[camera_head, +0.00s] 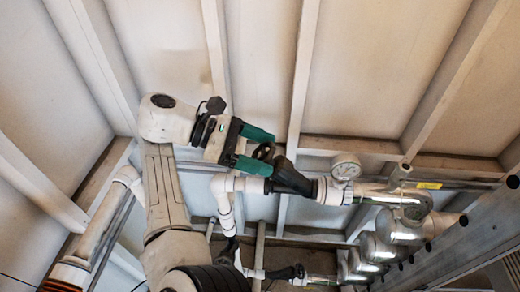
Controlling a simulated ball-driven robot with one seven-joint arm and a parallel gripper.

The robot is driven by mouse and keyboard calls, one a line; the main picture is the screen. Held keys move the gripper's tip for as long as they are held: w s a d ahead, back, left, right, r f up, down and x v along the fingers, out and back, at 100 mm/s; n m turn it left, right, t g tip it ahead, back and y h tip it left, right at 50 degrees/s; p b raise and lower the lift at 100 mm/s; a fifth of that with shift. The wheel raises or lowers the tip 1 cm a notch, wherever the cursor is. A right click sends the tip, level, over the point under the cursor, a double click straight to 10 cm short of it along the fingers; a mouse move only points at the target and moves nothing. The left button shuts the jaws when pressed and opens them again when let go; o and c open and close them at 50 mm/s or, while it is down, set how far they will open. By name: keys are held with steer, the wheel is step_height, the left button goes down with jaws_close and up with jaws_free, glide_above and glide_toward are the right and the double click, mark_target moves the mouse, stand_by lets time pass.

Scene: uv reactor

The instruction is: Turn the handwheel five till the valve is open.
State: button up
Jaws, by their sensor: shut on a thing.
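A black handwheel (263,152) sits at the upper end of a dark valve body (291,179) on the pipe. My gripper (267,153), with two green fingers, reaches it from the left. The fingers lie above and below the wheel in the picture, and the gripper is shut on it. Part of the wheel is hidden by the fingers. No number on the wheel can be read, and its valve's opening cannot be told from this view.
A round pressure gauge (345,167) stands on the pipe right of the valve. A white pipe elbow (222,186) lies below my gripper. Lit reactor tubes (403,236) run at the right beside a grey metal beam (470,240). Another dark valve (286,272) sits lower down.

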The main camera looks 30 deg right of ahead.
mark_target(261, 153)
steer(key=shift+f, duration=0.1)
stand_by(0.3)
steer(key=o, duration=1)
steer(key=shift+c, duration=0.2)
steer(key=b+v, duration=0.2)
steer(key=v, duration=0.3)
steer(key=shift+w+a, duration=0.15)
steer(key=shift+v, duration=1.1)
